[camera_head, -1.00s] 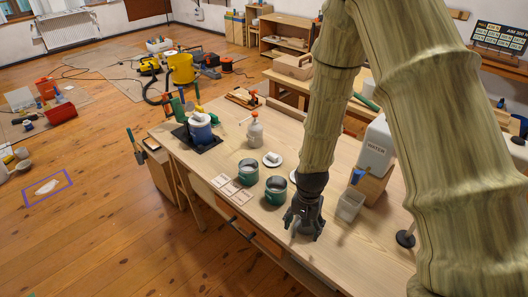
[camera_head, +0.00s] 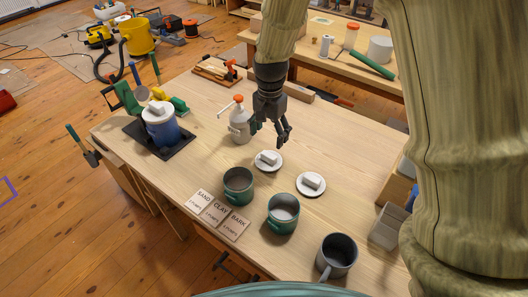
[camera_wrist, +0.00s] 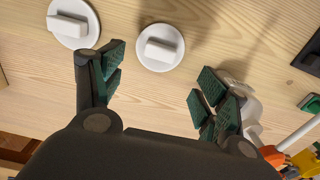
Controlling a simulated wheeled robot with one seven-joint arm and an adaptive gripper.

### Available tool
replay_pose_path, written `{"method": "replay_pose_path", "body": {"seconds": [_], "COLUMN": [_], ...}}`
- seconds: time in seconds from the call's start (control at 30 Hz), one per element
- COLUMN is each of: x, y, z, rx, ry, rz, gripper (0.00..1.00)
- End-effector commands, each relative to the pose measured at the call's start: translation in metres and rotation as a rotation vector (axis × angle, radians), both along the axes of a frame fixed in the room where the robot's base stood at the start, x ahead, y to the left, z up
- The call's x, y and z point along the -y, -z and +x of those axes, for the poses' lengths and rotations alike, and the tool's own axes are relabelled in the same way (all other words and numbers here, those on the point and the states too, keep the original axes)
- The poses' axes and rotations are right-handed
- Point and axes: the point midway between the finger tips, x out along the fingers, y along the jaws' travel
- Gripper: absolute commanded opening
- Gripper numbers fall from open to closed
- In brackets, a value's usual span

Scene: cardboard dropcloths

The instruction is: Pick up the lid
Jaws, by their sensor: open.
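Two round white lids with block handles lie flat on the wooden table, a left one (camera_head: 261,166) and a right one (camera_head: 318,190). In the wrist view, one lid (camera_wrist: 160,60) lies just ahead of the space between my fingers, and the other (camera_wrist: 60,34) is at the upper left. My gripper (camera_head: 270,132) is open and empty above the table, behind the left lid in the head view; its spread fingers also show in the wrist view (camera_wrist: 157,92). Neither finger touches a lid.
Two green pots (camera_head: 238,190) (camera_head: 283,217) and a dark mug (camera_head: 337,260) stand nearer the front. Cards (camera_head: 215,212) lie beside them. A pump bottle (camera_head: 240,130) stands close left of my gripper. A blue canister (camera_head: 161,130) stands on a dark mat. Bare tabletop lies right of my gripper.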

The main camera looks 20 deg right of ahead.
Motion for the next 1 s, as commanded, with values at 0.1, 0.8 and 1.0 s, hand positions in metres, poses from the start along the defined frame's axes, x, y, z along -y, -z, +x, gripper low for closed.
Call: {"method": "replay_pose_path", "body": {"seconds": [0.1, 0.8, 1.0], "x": [-0.001, 0.007, 0.008], "y": [0.008, 0.069, 0.091], "z": [-0.001, 0.002, 0.005], "rx": [-0.001, -0.005, -0.006], "ry": [0.001, 0.009, 0.008], "rz": [0.0, 0.0, 0.001], "gripper": [0.74, 0.74, 0.74]}}
